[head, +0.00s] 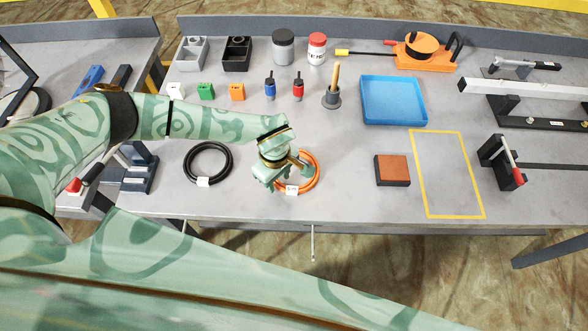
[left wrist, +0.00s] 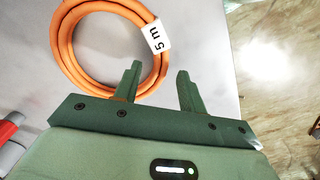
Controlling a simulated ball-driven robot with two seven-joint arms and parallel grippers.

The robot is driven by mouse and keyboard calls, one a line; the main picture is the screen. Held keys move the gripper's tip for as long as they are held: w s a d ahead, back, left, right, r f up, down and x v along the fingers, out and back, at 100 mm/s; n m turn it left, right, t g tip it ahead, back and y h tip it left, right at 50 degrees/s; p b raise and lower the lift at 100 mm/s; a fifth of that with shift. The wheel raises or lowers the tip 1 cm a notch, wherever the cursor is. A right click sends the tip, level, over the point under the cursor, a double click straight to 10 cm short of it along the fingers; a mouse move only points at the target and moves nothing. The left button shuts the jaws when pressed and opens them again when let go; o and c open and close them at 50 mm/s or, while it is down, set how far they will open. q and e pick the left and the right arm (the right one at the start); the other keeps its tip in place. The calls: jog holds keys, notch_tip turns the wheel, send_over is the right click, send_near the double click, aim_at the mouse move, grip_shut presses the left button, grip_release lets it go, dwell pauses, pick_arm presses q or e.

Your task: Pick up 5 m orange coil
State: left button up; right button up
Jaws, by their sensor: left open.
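The orange coil (head: 314,172) lies flat on the grey bench near its front edge, with a white tag; in the left wrist view the coil (left wrist: 65,42) shows its tag reading "5 m". My left gripper (head: 284,174) is over the coil in the head view and hides part of it. In the left wrist view the gripper (left wrist: 157,76) is open, with one finger over the ring's inner side and the other outside it. The coil's near right strand shows between the fingers. I cannot tell how far above the bench the fingertips are. My right gripper is not in view.
A black coil (head: 188,165) with a white tag lies left of the orange one. A brown-topped block (head: 392,169) and a yellow taped rectangle (head: 420,175) are to the right. A blue tray (head: 394,118), screwdrivers and coloured blocks stand farther back.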

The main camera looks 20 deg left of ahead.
pick_arm(q)
jog(key=shift+f, duration=0.65)
grip_shut()
jog(key=shift+r, duration=0.1)
